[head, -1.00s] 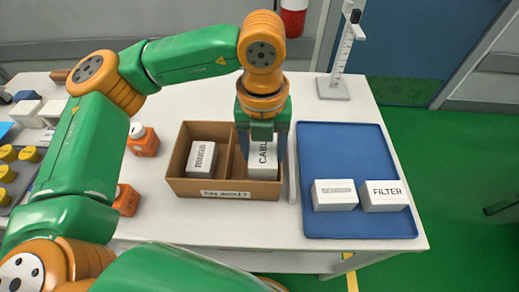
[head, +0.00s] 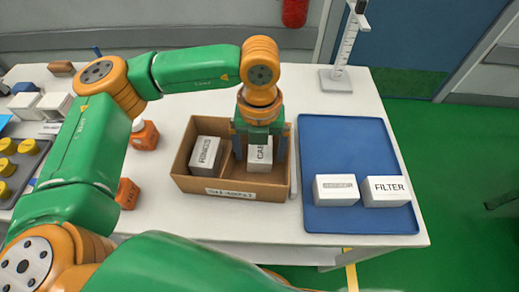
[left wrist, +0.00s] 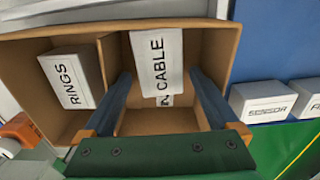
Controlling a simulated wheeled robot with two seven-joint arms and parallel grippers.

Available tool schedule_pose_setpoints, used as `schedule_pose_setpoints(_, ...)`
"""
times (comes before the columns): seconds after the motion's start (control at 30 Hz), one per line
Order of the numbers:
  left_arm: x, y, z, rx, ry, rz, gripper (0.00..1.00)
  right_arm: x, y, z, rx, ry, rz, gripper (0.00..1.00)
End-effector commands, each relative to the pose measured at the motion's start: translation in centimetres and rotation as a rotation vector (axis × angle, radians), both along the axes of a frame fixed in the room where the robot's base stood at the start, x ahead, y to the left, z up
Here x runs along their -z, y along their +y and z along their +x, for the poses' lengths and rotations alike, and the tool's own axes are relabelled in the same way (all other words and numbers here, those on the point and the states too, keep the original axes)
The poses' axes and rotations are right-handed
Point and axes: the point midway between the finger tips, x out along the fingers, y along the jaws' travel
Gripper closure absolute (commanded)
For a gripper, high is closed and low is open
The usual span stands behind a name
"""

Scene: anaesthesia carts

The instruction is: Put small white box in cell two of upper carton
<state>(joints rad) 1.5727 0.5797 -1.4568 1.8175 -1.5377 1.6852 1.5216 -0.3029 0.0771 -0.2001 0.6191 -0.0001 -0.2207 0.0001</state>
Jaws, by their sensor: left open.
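The carton (head: 180,177) is a brown open box with two cells and a divider between them. A small white box marked CABLE (head: 259,157) is in its right cell; it also shows in the left wrist view (left wrist: 156,62). My left gripper (head: 260,158) is open over that cell, with one finger on each side of the CABLE box. In the left wrist view both fingers (left wrist: 162,95) stand apart from it. A white box marked RINGS (head: 206,153) is in the left cell. My right gripper is not in view.
A white stand with a scale (head: 339,78) is behind.

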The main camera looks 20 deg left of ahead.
Motion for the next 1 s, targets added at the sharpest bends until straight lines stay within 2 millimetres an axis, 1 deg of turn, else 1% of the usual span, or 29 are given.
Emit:
schedule_pose_setpoints(0.07, -1.5, 0.0, 0.1, -0.001, -0.005, -0.002, 0.06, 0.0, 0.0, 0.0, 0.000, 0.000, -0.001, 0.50)
schedule_pose_setpoints(0.3, -8.3, -0.1, 0.1, 0.000, -0.006, -0.002, 0.06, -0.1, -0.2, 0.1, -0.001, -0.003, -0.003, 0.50)
schedule_pose_setpoints(0.43, -10.7, -0.1, 0.1, 0.000, -0.004, -0.002, 0.06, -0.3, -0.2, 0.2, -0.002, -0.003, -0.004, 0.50)
schedule_pose_setpoints(0.57, -11.6, -0.1, 0.0, 0.001, -0.002, -0.002, 0.06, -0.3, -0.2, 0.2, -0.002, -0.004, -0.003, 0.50)
schedule_pose_setpoints(0.93, -11.6, 0.0, 0.0, 0.001, -0.001, -0.002, 0.06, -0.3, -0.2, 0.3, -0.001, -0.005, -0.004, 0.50)
schedule_pose_setpoints(0.97, -11.7, 0.0, 0.0, 0.001, -0.001, -0.002, 0.06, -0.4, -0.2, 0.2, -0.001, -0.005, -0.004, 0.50)
schedule_pose_setpoints(1.0, -12.4, 0.0, 0.0, 0.001, -0.002, -0.002, 0.06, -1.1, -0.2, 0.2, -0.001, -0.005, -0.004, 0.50)
